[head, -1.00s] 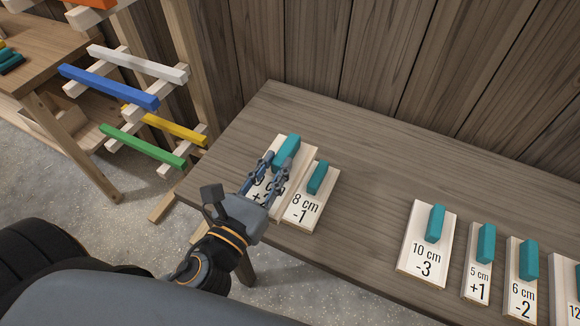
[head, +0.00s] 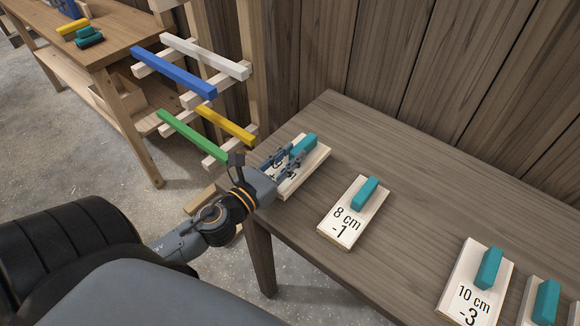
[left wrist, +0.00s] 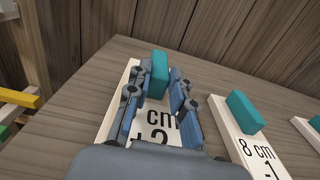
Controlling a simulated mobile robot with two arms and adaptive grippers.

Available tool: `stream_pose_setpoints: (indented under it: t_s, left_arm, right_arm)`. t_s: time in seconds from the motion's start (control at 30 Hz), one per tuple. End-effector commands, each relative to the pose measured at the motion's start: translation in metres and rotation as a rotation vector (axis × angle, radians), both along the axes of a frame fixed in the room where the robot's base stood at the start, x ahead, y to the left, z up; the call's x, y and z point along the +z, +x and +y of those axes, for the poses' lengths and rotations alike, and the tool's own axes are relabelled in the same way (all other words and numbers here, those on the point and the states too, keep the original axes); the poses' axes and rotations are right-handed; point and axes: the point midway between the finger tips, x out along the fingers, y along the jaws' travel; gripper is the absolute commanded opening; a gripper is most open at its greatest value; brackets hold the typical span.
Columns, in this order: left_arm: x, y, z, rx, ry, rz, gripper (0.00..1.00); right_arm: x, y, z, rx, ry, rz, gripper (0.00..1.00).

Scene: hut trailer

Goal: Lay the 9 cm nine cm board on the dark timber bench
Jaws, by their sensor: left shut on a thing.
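My left gripper (head: 285,160) is shut on the teal handle (head: 304,146) of a pale board (head: 314,163). The board is at the far left end of the dark timber bench (head: 400,195); whether it rests on the top or hangs just above it I cannot tell. In the left wrist view the fingers (left wrist: 157,95) flank the handle (left wrist: 159,73). The board's label (left wrist: 158,135) reads "cm" and what looks like "+2"; its leading number is hidden. My right gripper is not in view.
A board marked 8 cm -1 (head: 348,228) lies to the right, apart from the held one. A 10 cm -3 board (head: 470,288) and another lie farther right. A rack with coloured bars (head: 175,75) stands beside the bench's left end. A lighter bench (head: 110,50) is behind.

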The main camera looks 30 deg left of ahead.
Motion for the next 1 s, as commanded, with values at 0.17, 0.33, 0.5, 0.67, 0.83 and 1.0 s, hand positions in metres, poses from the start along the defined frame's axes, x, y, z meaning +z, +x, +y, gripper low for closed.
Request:
stream_pose_setpoints:
  t_s: [0.17,0.33,0.5,0.67,0.83,1.0]
  left_arm:
    - [-0.026,-0.001,-0.001,0.002,-0.004,0.000,0.00]
    - [-0.028,-0.001,-0.001,-0.001,0.001,0.000,0.00]
    - [-0.028,-0.001,-0.002,-0.001,0.000,0.000,0.00]
    - [-0.030,-0.001,-0.002,-0.001,0.000,0.001,0.38]
    - [-0.030,-0.001,-0.002,-0.001,0.000,0.001,0.45]
    - [-0.029,-0.001,-0.002,-0.001,0.000,0.001,0.45]
  right_arm:
    - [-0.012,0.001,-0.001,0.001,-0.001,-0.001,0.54]
    - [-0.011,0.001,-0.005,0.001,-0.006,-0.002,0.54]
    - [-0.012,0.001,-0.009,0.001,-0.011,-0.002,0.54]
    - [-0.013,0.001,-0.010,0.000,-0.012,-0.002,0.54]
    - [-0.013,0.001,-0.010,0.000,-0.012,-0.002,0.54]
    - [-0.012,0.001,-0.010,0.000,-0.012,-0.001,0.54]
